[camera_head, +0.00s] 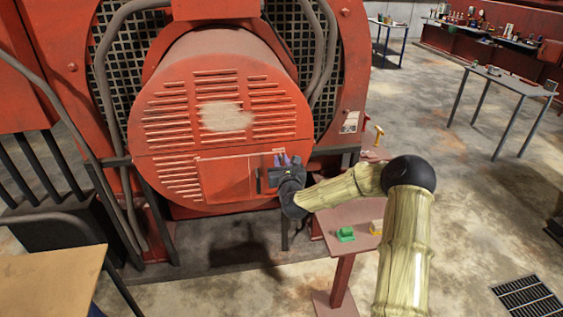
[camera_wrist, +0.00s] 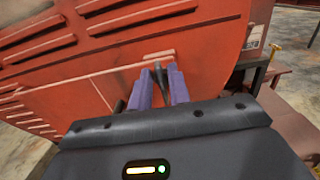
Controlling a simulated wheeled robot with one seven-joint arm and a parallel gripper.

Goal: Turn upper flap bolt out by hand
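In the wrist view, a dark slim pin, seemingly the upper flap bolt (camera_wrist: 159,74), stands between the two fingertips (camera_wrist: 160,82). The fingers lie close on both sides of it. I cannot tell whether they touch it. The bolt's far end and any lower bolt are not clearly visible.
A small red stand (camera_head: 346,218) below my arm holds a green block (camera_head: 345,234) and a yellow item (camera_head: 376,227). A wooden tabletop (camera_head: 50,286) is at the lower left. A grey table (camera_head: 508,82) stands at the far right. The floor between is clear.

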